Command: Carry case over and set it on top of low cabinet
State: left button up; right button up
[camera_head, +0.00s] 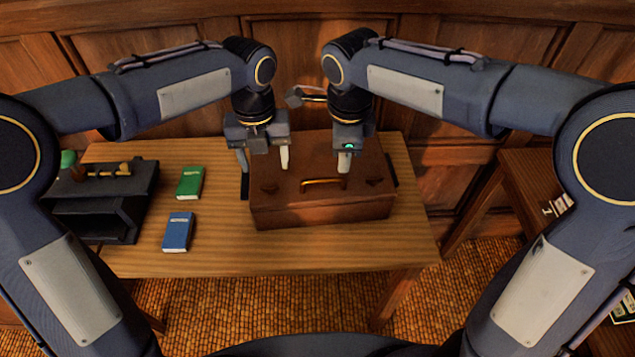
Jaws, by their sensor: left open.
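The case (322,213) is a brown box with a brass handle on its lid and a dark grip on each side. It stands upright on the wooden table, right of the table's middle. My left gripper (264,161) is open and empty, over the case's back left part near the dark left side grip. My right gripper (345,163) is above the back right part of the lid; only one pale finger shows clearly, so its opening cannot be told. I cannot identify the low cabinet with certainty.
The table (290,255) also bears a green book (190,182), a blue book (178,231) and a dark organizer (118,205) at left. Another wooden piece of furniture (525,185) stands at right with small items. Panelled wood closes the back.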

aim_at(270, 187)
jog(key=shift+d, duration=0.1)
pick_arm(q)
jog(key=shift+f, duration=0.1)
notch_tip(270, 187, down, 8)
jog(key=shift+r, duration=0.15)
pick_arm(e)
jog(key=f, duration=0.5)
jog(key=w+f, duration=0.1)
jog(key=f, duration=0.1)
jog(key=shift+f, duration=0.4)
pick_arm(q)
jog(key=c, duration=0.8)
pick_arm(e)
grip_shut()
pick_arm(q)
grip_shut()
jog(key=shift+r, duration=0.15)
pick_arm(e)
jog(key=shift+r, duration=0.15)
